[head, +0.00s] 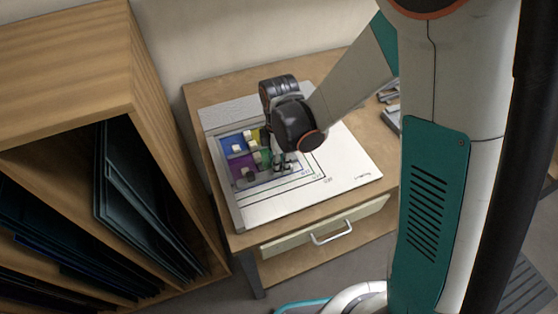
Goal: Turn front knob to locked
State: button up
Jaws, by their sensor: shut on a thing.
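A white board (345,182) lies on the small wooden table, with blue, purple, yellow and green panels at its left. A pale knob (237,148) stands on the blue panel (229,142), and another small knob (248,173) stands on the purple panel (236,162) nearer the front. My gripper (281,164) points down over the board just right of these panels, beside the green panel (262,157). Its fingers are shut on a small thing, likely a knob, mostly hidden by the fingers. I cannot read which way any knob points.
A wooden shelf unit (75,60) with dark upright panels (140,220) stands close at the left. The table has a drawer with a white handle (331,232). Grey metal pieces (390,110) lie at the table's right edge. The board's right side is clear.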

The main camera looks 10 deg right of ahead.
jog(key=shift+m, duration=0.3)
jog(key=m+b, duration=0.1)
jog(key=m, duration=0.1)
jog(key=shift+w+f+m+b, duration=0.1)
jog(key=shift+m+b, duration=0.2)
jog(key=shift+m, duration=0.1)
jog(key=m+b, duration=0.1)
jog(key=m, duration=0.3)
jog(key=shift+m, duration=0.3)
jog(key=m+b, duration=0.1)
jog(key=m, duration=0.3)
jog(key=shift+m+b, duration=0.5)
jog(key=shift+m, duration=1.6)
jog(key=shift+d, duration=0.1)
jog(key=o, duration=1.1)
